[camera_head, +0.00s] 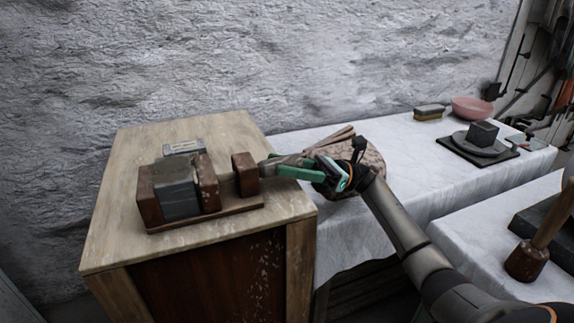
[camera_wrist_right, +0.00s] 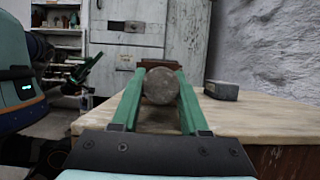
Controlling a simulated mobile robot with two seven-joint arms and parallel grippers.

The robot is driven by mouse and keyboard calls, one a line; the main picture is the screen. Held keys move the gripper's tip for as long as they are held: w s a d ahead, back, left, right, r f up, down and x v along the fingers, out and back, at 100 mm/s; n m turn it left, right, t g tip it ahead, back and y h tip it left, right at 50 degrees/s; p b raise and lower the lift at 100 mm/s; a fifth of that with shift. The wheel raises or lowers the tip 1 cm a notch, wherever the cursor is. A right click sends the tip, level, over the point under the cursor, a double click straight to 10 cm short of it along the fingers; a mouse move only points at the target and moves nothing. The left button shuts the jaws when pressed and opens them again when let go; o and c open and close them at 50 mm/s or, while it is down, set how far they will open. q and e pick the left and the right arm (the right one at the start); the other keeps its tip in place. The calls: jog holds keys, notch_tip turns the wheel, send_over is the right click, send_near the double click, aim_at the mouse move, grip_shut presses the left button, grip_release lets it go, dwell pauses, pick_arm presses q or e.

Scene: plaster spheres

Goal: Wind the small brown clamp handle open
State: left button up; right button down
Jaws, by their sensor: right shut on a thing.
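The brown clamp (camera_head: 207,222) lies on the wooden cabinet, with a dark grey block (camera_head: 178,200) between its left-hand jaws. Its handle (camera_head: 291,160) sticks out to the right of the end block (camera_head: 245,175). In the right wrist view the handle shows as a round grey-brown end (camera_wrist_right: 160,87). My right gripper (camera_head: 283,167) is shut on the handle, coming from the right. Its green fingers lie on either side of the handle in the wrist view (camera_wrist_right: 160,78). My left gripper (camera_wrist_right: 82,70) appears small at the left of that view, its opening unclear.
The cabinet top (camera_head: 130,240) is mostly bare. A small grey block (camera_head: 184,147) lies behind the clamp. A speckled lump (camera_head: 368,165) sits right of the cabinet on the cloth-covered table (camera_head: 415,155). A pink bowl (camera_head: 472,109) and a brush (camera_head: 429,112) stand farther right.

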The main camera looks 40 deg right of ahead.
dwell(0.3)
jog(key=shift+c, duration=2.1)
grip_release()
jog(key=shift+d, duration=0.1)
jog(key=shift+d+f, duration=0.15)
jog(key=shift+d, duration=0.15)
jog(key=s+d, duration=0.3)
jog(key=d, duration=1)
jog(key=shift+s+d+f, duration=0.15)
jog(key=shift+d+f, duration=0.15)
jog(key=shift+f, duration=0.1)
jog(key=shift+c, duration=0.3)
